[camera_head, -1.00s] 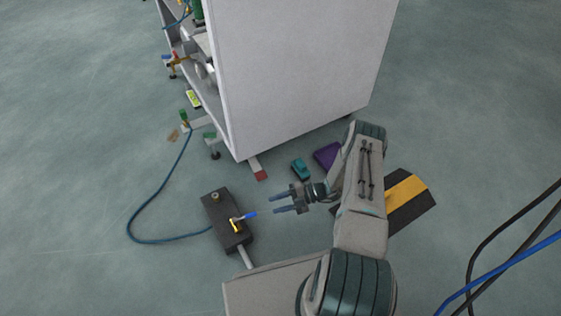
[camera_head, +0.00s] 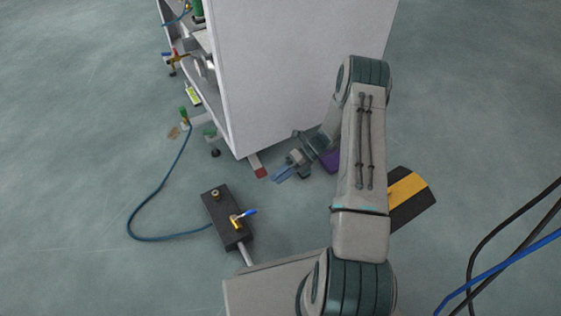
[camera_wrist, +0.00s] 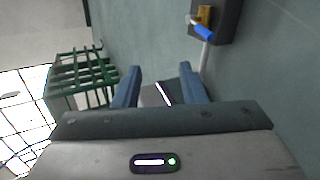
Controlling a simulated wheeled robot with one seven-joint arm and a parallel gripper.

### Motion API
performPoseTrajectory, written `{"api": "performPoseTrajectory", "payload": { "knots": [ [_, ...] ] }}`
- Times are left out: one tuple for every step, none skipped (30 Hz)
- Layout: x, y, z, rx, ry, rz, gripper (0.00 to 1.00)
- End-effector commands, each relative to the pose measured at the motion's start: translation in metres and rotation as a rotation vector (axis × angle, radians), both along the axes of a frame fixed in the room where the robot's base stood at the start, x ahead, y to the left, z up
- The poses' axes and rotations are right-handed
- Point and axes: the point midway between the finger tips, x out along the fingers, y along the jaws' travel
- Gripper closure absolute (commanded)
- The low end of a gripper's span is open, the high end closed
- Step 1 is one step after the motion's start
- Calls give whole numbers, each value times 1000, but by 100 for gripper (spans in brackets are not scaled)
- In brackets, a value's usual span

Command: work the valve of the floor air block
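The floor air block (camera_head: 212,207) is a dark box on the floor, left of my arm in the head view. Its valve has a yellow body (camera_head: 236,221) and a blue lever (camera_head: 249,212) pointing right and slightly up. In the wrist view the block (camera_wrist: 230,18) is at the top right, with the blue lever (camera_wrist: 204,33) on its near side. My gripper (camera_head: 279,174) is up and to the right of the valve, apart from it, near the cabinet's lower corner. In the wrist view its fingers (camera_wrist: 159,72) stand apart with nothing held.
A tall white cabinet (camera_head: 290,70) stands behind my gripper. A blue hose (camera_head: 140,205) curves over the floor to the block. A black-and-yellow mat (camera_head: 410,205) is right of my arm. A green cage (camera_wrist: 80,78) shows in the wrist view.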

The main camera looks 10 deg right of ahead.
Motion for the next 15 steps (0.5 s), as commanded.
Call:
{"api": "performPoseTrajectory", "payload": {
  "knots": [
    [0, 0, 8, -10, -35, 31, 62],
    [0, 1, 13, -14, -55, 50, 62],
    [-1, 1, 18, -20, -81, 74, 62],
    [-1, 1, 23, -26, -101, 92, 62],
    [-1, 1, 26, -30, -121, 110, 62],
    [-2, 1, 32, -36, -147, 136, 62],
    [-3, 1, 36, -39, -166, 153, 62],
    [-3, 1, 41, -43, -187, 173, 62],
    [-4, 1, 46, -49, -210, 198, 62],
    [-5, 1, 50, -52, -231, 218, 62],
    [-6, 2, 54, -56, -249, 237, 62],
    [-7, 2, 60, -61, -276, 262, 62],
    [-8, 2, 63, -64, -294, 281, 62],
    [-8, 2, 67, -68, -312, 300, 62],
    [-9, 2, 72, -72, -336, 324, 62]
  ]
}}
